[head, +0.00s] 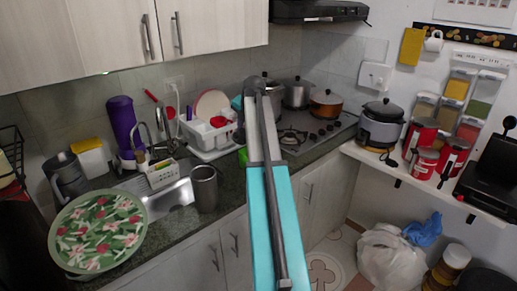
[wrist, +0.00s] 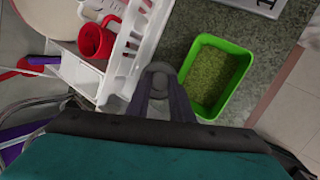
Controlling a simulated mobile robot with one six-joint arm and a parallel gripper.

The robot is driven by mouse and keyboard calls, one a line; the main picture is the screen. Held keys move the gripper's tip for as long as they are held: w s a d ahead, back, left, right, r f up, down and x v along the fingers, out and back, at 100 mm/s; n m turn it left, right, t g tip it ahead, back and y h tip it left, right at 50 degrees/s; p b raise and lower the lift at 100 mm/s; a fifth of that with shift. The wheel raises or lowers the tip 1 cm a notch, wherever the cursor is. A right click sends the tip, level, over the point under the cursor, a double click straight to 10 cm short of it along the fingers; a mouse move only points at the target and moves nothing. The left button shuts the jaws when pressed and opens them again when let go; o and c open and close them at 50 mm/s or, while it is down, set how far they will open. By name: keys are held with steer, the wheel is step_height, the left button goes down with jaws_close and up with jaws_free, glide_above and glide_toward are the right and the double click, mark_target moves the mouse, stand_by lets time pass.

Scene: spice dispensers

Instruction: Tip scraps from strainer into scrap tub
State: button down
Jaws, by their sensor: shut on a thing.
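My gripper (head: 257,92) reaches out over the counter in the head view. In the wrist view my gripper (wrist: 160,85) is shut on a small grey rounded piece, seemingly the strainer (wrist: 159,69). Most of it is hidden by the fingers, and I cannot see any scraps in it. The scrap tub (wrist: 241,84) is a bright green rectangular box, open at the top, just right of my fingers in the wrist view. Its inside shows a speckled yellow-green surface. In the head view a green edge of the tub (head: 243,156) shows left of my arm.
A white dish rack (wrist: 121,62) with a red mug (wrist: 95,40) stands left of the tub. A steel sink (head: 172,196), a steel tumbler (head: 203,188) and a floral plate (head: 98,230) are at the left. The stove (head: 300,140) with pots lies to the right.

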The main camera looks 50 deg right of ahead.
steer(key=shift+w+a+f+n+g+h+p, duration=0.1)
steer(key=shift+w+a+g+h+p, duration=0.1)
steer(key=shift+w+a+g+p, duration=0.3)
steer(key=shift+w+a+n+g+h+p, duration=0.1)
steer(key=shift+w+a+g+h+p, duration=0.1)
steer(key=shift+w+g+p, duration=0.6)
steer(key=shift+w+a+f+n+g+h+p, duration=0.1)
steer(key=shift+w+a+g+h+p, duration=0.25)
steer(key=shift+w, duration=0.5)
steer(key=shift+w+a+f+g+h+p, duration=0.2)
steer(key=shift+w+a+g+p, duration=0.1)
steer(key=shift+w+p, duration=0.2)
steer(key=shift+w+a+f+g+h+p, duration=0.15)
steer(key=shift+w+f+g+p, duration=0.1)
steer(key=shift+w+p, duration=0.2)
steer(key=shift+r, duration=0.2)
step_height(320, 180, up, 5)
steer(key=p, duration=0.3)
steer(key=shift+f, duration=0.1)
